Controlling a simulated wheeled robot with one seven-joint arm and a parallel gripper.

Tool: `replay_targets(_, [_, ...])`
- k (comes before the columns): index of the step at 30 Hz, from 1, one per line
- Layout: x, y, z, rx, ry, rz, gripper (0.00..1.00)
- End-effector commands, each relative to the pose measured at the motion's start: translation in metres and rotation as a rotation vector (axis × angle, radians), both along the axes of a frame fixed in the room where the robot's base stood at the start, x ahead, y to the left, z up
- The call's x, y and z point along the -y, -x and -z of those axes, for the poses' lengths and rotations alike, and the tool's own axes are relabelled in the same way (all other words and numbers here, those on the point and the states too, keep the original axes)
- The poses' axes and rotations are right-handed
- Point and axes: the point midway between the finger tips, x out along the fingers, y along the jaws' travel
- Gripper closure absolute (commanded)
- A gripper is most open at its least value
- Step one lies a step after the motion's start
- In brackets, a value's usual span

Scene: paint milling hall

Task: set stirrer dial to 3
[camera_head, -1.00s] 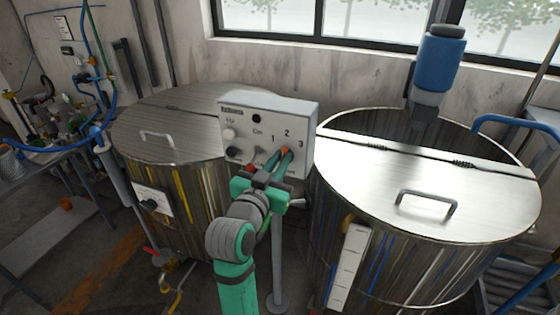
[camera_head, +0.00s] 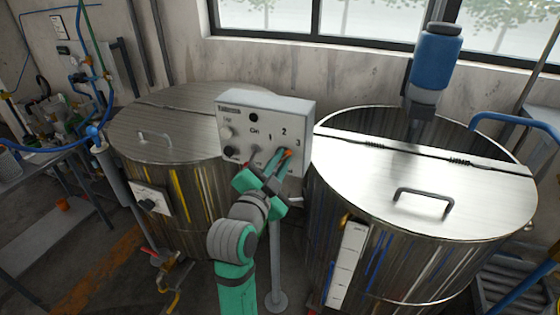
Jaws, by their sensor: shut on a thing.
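The grey control box (camera_head: 229,120) stands on a post between two steel vats, with the numbers 1, 2 and 3 around the stirrer dial. My gripper (camera_head: 279,160) is shut on the dial at the lower right of the panel. Its fingers hide most of the dial. A small orange part (camera_head: 288,153) shows at the fingertips, below and a little left of the 3. I cannot read the dial's exact setting. The gripper is rolled, with its right side lower than its left.
Other knobs (camera_head: 230,151) sit at the panel's left, close to my gripper. The left vat (camera_head: 180,145) and the right vat (camera_head: 420,190) flank the box closely.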

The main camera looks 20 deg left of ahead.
Motion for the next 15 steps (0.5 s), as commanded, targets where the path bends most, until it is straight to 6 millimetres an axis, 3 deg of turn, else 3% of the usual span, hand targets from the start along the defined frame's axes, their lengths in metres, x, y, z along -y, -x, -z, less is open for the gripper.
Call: replay_targets(15, [-0.0013, 0.0005, 0.0014, -0.001, -0.047, -0.004, 1.0])
